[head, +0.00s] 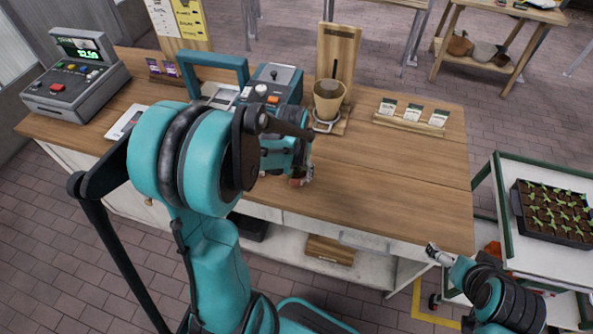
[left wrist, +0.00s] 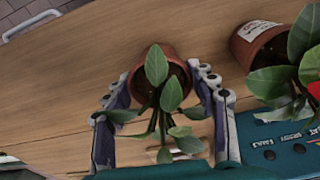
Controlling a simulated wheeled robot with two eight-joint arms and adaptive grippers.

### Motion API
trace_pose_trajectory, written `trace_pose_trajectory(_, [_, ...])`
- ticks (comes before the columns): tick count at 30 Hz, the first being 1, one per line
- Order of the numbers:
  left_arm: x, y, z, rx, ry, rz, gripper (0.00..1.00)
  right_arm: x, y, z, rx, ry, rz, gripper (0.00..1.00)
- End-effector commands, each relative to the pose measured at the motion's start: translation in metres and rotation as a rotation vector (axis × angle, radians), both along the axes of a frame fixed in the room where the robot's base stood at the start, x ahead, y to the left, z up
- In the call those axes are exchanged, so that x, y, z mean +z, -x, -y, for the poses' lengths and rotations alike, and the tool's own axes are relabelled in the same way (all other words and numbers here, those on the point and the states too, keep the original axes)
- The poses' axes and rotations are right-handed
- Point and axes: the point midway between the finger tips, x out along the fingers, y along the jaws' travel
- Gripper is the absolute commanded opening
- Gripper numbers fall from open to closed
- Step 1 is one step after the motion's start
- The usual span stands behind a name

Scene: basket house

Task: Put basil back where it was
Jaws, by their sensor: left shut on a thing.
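A small terracotta pot with a leafy green plant, seemingly the basil (left wrist: 172,62), stands between the fingers of my left gripper (left wrist: 160,85) in the left wrist view. The fingers are shut on the pot, at or just above the wooden counter (head: 390,165). In the head view my left arm hides most of the plant, and only a bit of reddish pot (head: 301,181) shows near the counter's front edge. My right gripper (head: 438,255) is low at the counter's front right corner, away from the plant; its jaws are too small to read.
A second pot (left wrist: 262,45) with a white label, leaves and something red stands close right in the left wrist view. The counter holds a cash register (head: 75,85), a teal-handled device (head: 270,85), a wooden stand with cup (head: 328,98) and a seed packet rack (head: 410,122).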

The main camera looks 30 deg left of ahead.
Motion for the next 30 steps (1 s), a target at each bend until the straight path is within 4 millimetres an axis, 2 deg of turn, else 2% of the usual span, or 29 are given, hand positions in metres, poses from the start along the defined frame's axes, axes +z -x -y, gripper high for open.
trace_pose_trajectory(2, [-0.004,0.0,0.0,0.0,0.0,0.0,0.23,-0.004,0.0,0.0,0.0,0.0,0.0,1.0])
trace_pose_trajectory(3, [-0.004,0.0,0.0,0.0,0.0,0.0,0.62,-0.004,0.0,0.0,0.0,0.0,0.0,1.0])
trace_pose_trajectory(5, [-0.003,0.0,0.0,0.0,0.0,0.0,0.78,-0.003,0.0,0.0,0.0,0.0,0.0,1.0])
trace_pose_trajectory(17, [0.002,0.0,0.0,0.0,0.0,0.0,0.78,0.002,0.0,0.0,0.0,0.0,0.0,1.0])
trace_pose_trajectory(20, [0.016,0.002,0.0,0.0,0.0,0.0,0.78,0.007,0.0,0.0,0.0,0.0,0.0,1.0])
trace_pose_trajectory(30, [0.09,0.011,0.002,0.0,0.0,0.0,0.78,0.029,0.0,0.0,0.0,0.0,0.0,1.0])
